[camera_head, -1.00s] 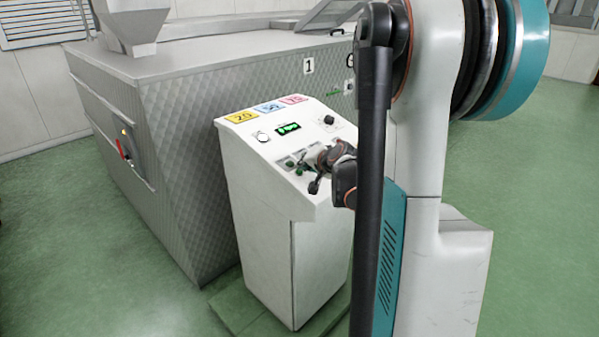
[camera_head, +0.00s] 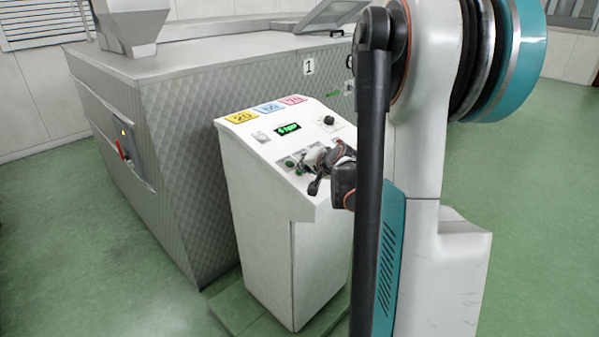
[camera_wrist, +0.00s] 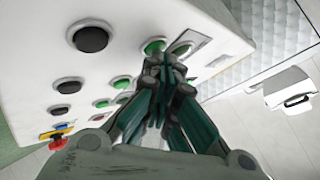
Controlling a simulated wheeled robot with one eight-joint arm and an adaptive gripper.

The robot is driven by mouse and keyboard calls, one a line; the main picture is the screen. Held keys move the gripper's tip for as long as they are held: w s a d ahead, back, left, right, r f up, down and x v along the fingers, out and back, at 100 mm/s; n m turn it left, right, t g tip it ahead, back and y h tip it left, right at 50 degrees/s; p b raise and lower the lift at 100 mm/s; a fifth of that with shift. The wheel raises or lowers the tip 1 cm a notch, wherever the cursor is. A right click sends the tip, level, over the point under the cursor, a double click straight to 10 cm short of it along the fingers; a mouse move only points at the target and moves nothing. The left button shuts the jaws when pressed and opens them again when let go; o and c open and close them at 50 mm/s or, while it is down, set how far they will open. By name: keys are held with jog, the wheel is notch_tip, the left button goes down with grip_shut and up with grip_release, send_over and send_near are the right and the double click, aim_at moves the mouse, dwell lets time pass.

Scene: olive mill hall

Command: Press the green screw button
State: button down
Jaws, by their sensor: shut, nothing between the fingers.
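The white control console (camera_head: 262,205) stands in front of the checkered steel machine, with buttons on its sloped top. No label is readable, so I cannot tell which is the screw button. My gripper (camera_wrist: 165,62) is shut and empty, its tips close to the upper green buttons. Contact cannot be told.
Black round controls (camera_wrist: 90,37) and a red emergency stop (camera_wrist: 57,141) are also on the panel. A green display (camera_head: 288,129) and coloured labels (camera_head: 268,107) sit at its top. The steel machine (camera_head: 180,130) stands behind; green floor (camera_head: 50,240) is clear at left.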

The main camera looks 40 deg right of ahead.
jog(key=shift+r, duration=0.1)
jog(key=shift+s+r+p, duration=0.2)
jog(key=shift+r+p, duration=0.3)
jog(key=shift+r, duration=0.15)
jog(key=r+p, duration=0.1)
jog(key=r, duration=0.1)
jog(key=s+r+p, duration=0.1)
jog(key=r+p, duration=0.1)
jog(key=shift+s+r, duration=0.2)
jog(key=shift+r, duration=0.2)
dwell(0.7)
